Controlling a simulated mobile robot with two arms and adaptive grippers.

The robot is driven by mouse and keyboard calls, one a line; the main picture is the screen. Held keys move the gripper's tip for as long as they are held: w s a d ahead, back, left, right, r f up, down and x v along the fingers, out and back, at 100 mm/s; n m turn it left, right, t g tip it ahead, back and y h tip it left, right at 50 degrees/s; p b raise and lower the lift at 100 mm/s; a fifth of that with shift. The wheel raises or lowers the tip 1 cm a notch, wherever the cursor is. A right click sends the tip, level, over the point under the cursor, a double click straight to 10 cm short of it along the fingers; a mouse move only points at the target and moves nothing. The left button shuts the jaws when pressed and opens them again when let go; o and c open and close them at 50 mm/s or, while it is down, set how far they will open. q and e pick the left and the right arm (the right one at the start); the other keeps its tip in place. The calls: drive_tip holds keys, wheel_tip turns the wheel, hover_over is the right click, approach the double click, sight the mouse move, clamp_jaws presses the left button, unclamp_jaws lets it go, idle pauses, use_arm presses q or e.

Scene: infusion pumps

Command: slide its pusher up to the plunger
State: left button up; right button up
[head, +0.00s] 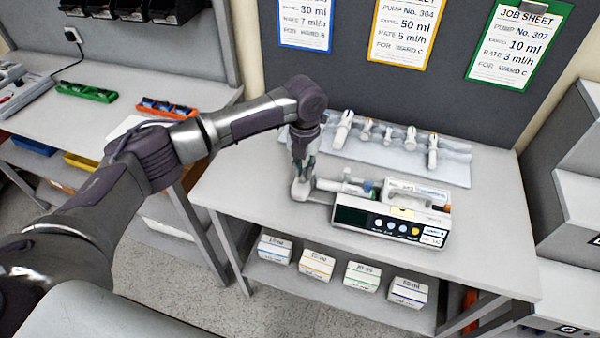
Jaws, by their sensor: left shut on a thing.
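The infusion pump (385,222) stands on the table, with a dark display and coloured buttons on its front. A syringe (352,187) lies along its top, its plunger end toward the left. The white pusher (301,190) is at the pump's left end. My left gripper (302,172) points down from above and is shut on the pusher's top. The fingers partly hide the pusher, and at this size I cannot tell whether it touches the plunger. My right gripper is out of view.
Several syringes lie on a pale mat (385,164) behind the pump. Job sheets (405,28) hang on the dark wall. Labelled boxes (362,276) stand on the lower shelf. The table right of the pump (485,240) is clear. A left bench holds coloured trays (92,93).

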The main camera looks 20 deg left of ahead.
use_arm(q)
drive_tip(key=shift+d, duration=0.3)
idle(0.6)
drive_tip(key=o, duration=0.6)
wheel_tip(320, 180, up, 7)
drive_tip(key=p, duration=0.7)
drive_tip(key=shift+r, duration=0.1)
drive_tip(key=shift+s+f, duration=0.1)
drive_tip(key=shift+f, duration=0.1)
